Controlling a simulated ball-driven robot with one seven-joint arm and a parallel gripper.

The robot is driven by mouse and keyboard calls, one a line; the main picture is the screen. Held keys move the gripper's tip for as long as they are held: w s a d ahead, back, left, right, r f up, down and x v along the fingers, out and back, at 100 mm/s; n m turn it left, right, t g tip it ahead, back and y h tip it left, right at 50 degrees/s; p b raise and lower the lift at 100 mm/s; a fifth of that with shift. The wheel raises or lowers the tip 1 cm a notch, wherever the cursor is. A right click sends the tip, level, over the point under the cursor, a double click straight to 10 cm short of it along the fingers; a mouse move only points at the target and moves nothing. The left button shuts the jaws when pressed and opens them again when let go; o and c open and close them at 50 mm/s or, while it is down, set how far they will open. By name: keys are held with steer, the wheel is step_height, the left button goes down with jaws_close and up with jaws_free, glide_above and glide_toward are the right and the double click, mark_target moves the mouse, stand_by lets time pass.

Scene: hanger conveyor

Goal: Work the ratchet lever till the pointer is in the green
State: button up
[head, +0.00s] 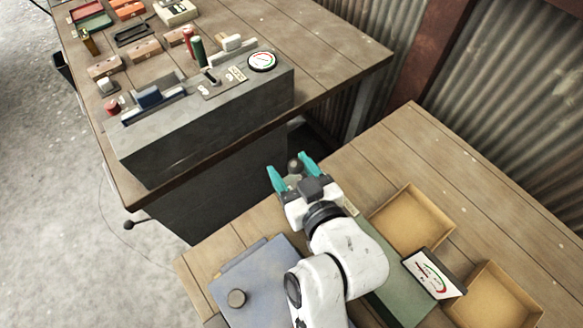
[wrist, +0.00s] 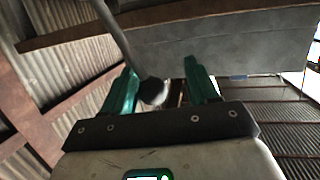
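The ratchet lever's dark round knob (head: 295,165) shows just beyond and between the fingertips of my gripper (head: 291,171). In the wrist view the knob (wrist: 152,92) lies between the teal fingers (wrist: 160,80), closer to the left one, with its grey rod rising to the upper left. My gripper is open, and I see no clear grip on the knob. The green box (head: 372,240) stands partly behind my arm. A tilted gauge (head: 435,274) with a white face sits at its right end. The gauge has coloured marks, but its pointer position is too small to tell.
Two open tan trays (head: 412,218) and (head: 493,297) flank the gauge. A grey console (head: 205,120) with a round dial (head: 262,61) stands on the other bench, beyond a gap.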

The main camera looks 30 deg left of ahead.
steer(key=b+v, duration=0.1)
steer(key=v, duration=0.9)
steer(key=shift+s+d+b, duration=0.15)
steer(key=shift+d+b, duration=0.15)
